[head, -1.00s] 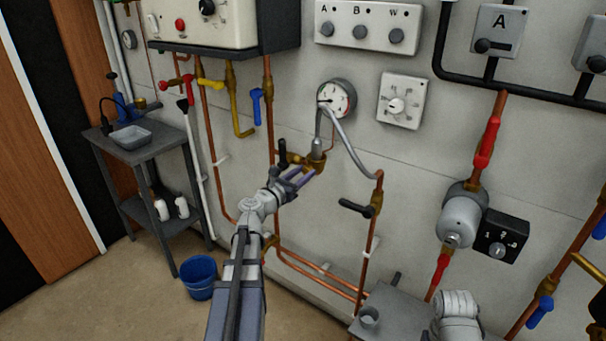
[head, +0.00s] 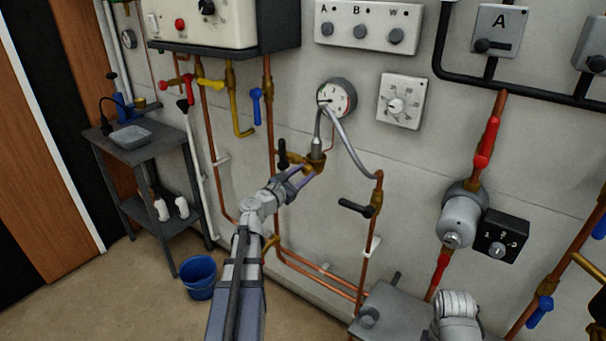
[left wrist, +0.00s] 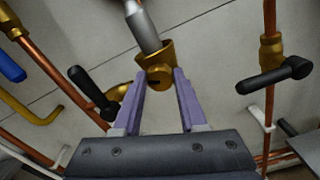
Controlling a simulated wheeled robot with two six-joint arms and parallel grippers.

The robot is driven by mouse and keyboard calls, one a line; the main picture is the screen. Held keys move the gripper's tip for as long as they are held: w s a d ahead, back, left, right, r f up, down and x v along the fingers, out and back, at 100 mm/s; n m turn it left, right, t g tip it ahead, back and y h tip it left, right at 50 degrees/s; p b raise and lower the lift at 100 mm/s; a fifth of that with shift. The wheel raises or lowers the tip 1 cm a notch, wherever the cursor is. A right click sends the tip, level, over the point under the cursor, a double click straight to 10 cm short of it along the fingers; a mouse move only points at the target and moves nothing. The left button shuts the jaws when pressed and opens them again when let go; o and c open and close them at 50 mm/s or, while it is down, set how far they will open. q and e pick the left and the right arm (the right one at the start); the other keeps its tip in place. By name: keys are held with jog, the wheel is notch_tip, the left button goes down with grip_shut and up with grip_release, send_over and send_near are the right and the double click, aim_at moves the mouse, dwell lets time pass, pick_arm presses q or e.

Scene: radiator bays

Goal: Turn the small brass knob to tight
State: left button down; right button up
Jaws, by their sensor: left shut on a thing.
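The small brass knob (left wrist: 160,77) sits on the brass fitting (left wrist: 155,58) at the lower end of the grey hose, with a dark slot mark on its face. My left gripper (left wrist: 160,84) has its purple fingers on either side of the knob and is shut on it. In the head view the left gripper (head: 311,174) reaches up to the brass fitting (head: 316,160) below the gauge; its fingers mostly hide the knob there. Any tight marking is too small to read. My right gripper is not in view.
Black lever handles stand close by at left (left wrist: 92,90) and right (left wrist: 275,75) of the knob. A round gauge (head: 337,97) and a dial plate (head: 401,101) are above. Copper pipes run beside the fitting. A blue bucket (head: 199,277) is on the floor.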

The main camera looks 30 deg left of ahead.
pick_arm(q)
jog(key=m, duration=0.4)
jog(key=shift+d+m, duration=0.1)
jog(key=shift+m, duration=0.3)
jog(key=m, duration=0.3)
jog(key=shift+f+m, duration=0.1)
jog(key=shift+m, duration=0.2)
jog(key=m, duration=0.8)
jog(key=shift+f, duration=0.15)
jog(key=m, duration=0.4)
jog(key=shift+m, duration=0.3)
jog(key=m, duration=0.3)
jog(key=shift+f+m+b, duration=0.1)
jog(key=shift+m+b, duration=0.2)
jog(key=shift+m, duration=0.1)
jog(key=m, duration=0.3)
jog(key=shift+m, duration=2.1)
